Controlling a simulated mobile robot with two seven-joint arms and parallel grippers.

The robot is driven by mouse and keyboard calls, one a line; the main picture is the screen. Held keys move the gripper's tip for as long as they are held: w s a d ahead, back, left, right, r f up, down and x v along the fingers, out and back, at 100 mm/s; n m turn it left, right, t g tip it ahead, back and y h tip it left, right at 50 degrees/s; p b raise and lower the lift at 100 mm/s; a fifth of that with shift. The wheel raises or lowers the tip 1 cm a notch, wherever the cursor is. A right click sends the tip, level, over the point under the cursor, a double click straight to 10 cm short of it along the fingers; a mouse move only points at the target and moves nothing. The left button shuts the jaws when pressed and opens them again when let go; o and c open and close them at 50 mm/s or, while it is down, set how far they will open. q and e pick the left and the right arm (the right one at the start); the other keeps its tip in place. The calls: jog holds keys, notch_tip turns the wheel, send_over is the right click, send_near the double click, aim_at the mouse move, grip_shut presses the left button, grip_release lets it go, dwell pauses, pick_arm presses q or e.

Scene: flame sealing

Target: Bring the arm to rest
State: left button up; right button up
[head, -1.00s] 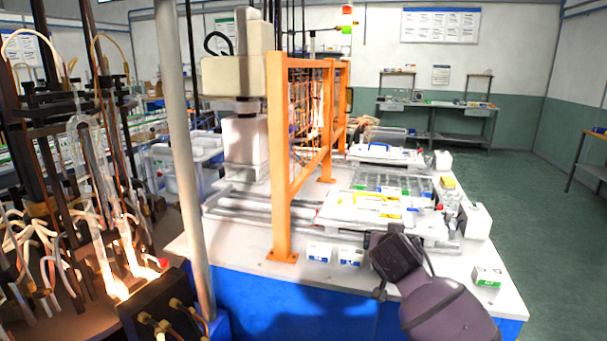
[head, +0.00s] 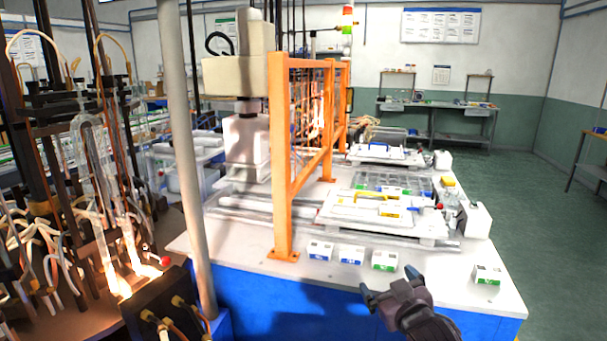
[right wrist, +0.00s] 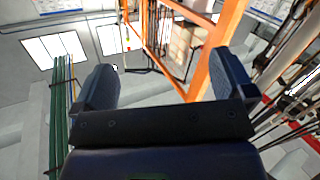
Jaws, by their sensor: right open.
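My right gripper (head: 388,290) is in the head view at the front edge of the white workbench (head: 455,279). Its fingers are apart and nothing is between them. In the right wrist view the two dark fingers (right wrist: 165,88) also stand apart with empty space between them. They point up toward the orange frame and the ceiling lights. My left gripper does not show in either view.
Several small white boxes stand near the bench's front, one with a green label (head: 385,261) close to my right gripper. An orange guard frame (head: 281,170) and a grey pole (head: 185,150) stand to the left. Glowing glass tubes (head: 122,270) are at far left.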

jog(key=s+d+f+m+g+h, duration=0.1)
jog(key=s+d+f, duration=0.2)
jog(key=s+f, duration=0.5)
jog(key=s+d+f+m+g+h, duration=0.1)
jog(key=s+d+f+g, duration=0.1)
jog(key=s+f, duration=0.6)
jog(key=s+d+f+m+g+h, duration=0.1)
jog(key=s+d+f, duration=0.4)
jog(key=s, duration=0.8)
notch_tip(320, 180, down, 4)
jog(key=shift+r+m+g, duration=0.2)
jog(key=shift+m+g, duration=0.3)
jog(key=shift+s+a, duration=0.1)
